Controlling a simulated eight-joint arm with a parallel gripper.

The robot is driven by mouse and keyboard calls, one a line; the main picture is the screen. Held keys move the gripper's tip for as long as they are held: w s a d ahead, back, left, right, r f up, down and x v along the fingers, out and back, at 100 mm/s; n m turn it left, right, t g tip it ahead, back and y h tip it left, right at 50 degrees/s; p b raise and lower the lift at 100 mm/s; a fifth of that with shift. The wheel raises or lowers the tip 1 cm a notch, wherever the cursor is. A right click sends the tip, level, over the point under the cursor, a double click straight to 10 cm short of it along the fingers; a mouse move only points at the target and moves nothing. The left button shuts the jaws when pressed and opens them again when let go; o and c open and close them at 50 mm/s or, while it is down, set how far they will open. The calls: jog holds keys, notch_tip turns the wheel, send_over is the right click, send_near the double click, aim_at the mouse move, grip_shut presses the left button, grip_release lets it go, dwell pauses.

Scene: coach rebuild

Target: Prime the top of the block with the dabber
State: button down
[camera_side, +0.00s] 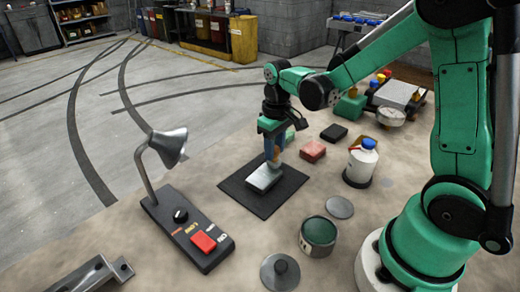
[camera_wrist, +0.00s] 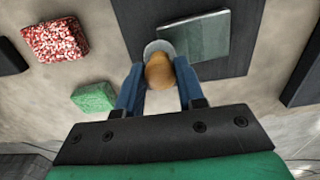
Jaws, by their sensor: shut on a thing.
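The block (camera_side: 263,179) is a pale grey metal slab lying on a black mat (camera_side: 240,192). In the wrist view the block (camera_wrist: 205,37) looks grey-green and lies just beyond my gripper. My gripper (camera_side: 271,146) points down above the block, its blue fingers shut on the dabber. In the wrist view the dabber (camera_wrist: 158,72) shows a rounded tan handle and a pale round head between the fingertips (camera_wrist: 159,84). The head overlaps the block's near left corner in that view. I cannot tell whether it touches the block's top.
An open green tin (camera_side: 318,236), lid (camera_side: 280,272) and disc (camera_side: 339,207) are in front. A lamp unit (camera_side: 187,228) stands left.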

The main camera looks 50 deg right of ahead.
jog(key=shift+a+r, duration=0.1)
jog(key=shift+r, duration=3.95)
jog(key=s+d+r+n, duration=0.1)
jog(key=s+r+n, duration=0.35)
jog(key=s, duration=0.35)
jog(key=s+r+n, duration=0.4)
jog(key=s+r, duration=0.2)
jog(key=s, duration=0.3)
jog(key=shift+n, duration=0.25)
notch_tip(320, 180, down, 20)
jog(key=shift+f, duration=0.15)
jog(key=shift+f, duration=0.1)
jog(key=c, duration=0.5)
grip_release()
jog(key=shift+c, duration=0.2)
